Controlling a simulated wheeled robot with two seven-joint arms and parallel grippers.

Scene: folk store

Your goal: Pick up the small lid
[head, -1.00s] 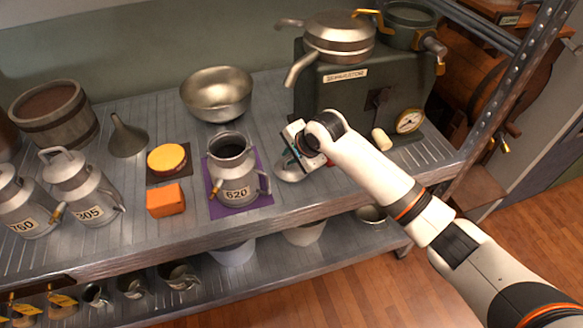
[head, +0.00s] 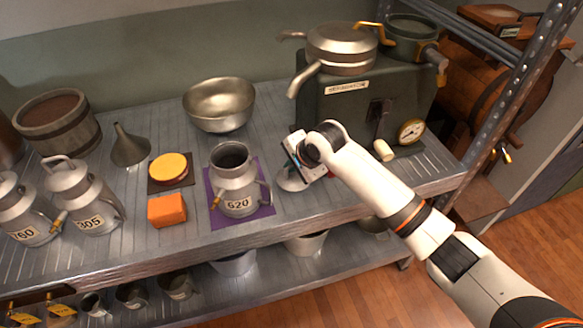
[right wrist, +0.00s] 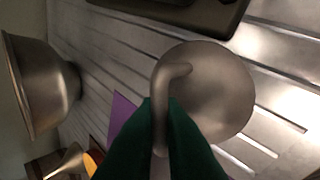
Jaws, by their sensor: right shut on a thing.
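The small lid (head: 290,183) is a round grey metal disc with a bent handle, seen just right of the open milk can marked 620 (head: 237,188). It also shows in the right wrist view (right wrist: 225,95), where its handle stands between the dark green fingers. My right gripper (head: 293,165) is shut on that handle from above; it also shows in the right wrist view (right wrist: 166,110). The gripper covers part of the lid in the head view. I cannot tell whether the lid touches the shelf. My left gripper is not in view.
The can stands on a purple mat (head: 262,208) with an orange block (head: 167,210) to its left. A metal bowl (head: 219,103) is behind it. A dark green separator machine (head: 345,110) stands close behind my right gripper. A shelf post (head: 507,95) rises at right.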

